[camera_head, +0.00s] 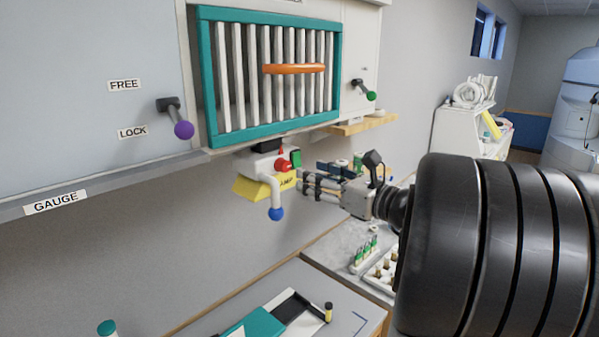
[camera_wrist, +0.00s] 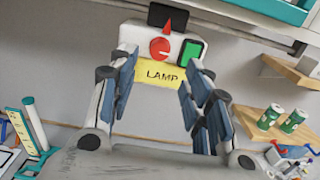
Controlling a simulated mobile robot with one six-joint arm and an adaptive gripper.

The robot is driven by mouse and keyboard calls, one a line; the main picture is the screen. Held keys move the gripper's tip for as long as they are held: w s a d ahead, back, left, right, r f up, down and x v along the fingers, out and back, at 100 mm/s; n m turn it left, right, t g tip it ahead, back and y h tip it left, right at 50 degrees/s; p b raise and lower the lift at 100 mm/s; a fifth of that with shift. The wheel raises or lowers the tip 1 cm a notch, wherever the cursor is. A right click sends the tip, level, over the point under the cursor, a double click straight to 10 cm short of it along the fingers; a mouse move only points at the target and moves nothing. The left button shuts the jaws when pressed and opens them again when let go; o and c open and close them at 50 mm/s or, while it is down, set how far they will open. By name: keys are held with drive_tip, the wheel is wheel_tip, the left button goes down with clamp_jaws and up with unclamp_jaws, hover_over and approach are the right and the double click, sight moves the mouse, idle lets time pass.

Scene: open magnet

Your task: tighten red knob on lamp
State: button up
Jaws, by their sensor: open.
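The lamp (camera_head: 258,160) is a white box below the teal-framed rack, with a yellow label, and also shows in the wrist view (camera_wrist: 133,36). Its red knob (camera_head: 283,166) faces my gripper; in the wrist view the round red knob (camera_wrist: 159,48) has a red pointer above it. A green square (camera_wrist: 190,53) sits right of the knob. My gripper (camera_head: 303,183) is open and empty, just right of the lamp in the head view. In the wrist view its fingers (camera_wrist: 157,90) stand either side of the LAMP label, apart from the knob.
The teal rack (camera_head: 207,75) is above. A wooden shelf (camera_head: 365,125) is at right. Benches below hold vials (camera_head: 366,250) and a teal item (camera_head: 255,326). Green cans (camera_wrist: 292,121) stand right in the wrist view.

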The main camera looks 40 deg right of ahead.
drive_tip(key=s, duration=0.4)
drive_tip(key=shift+d, duration=0.15)
idle(0.4)
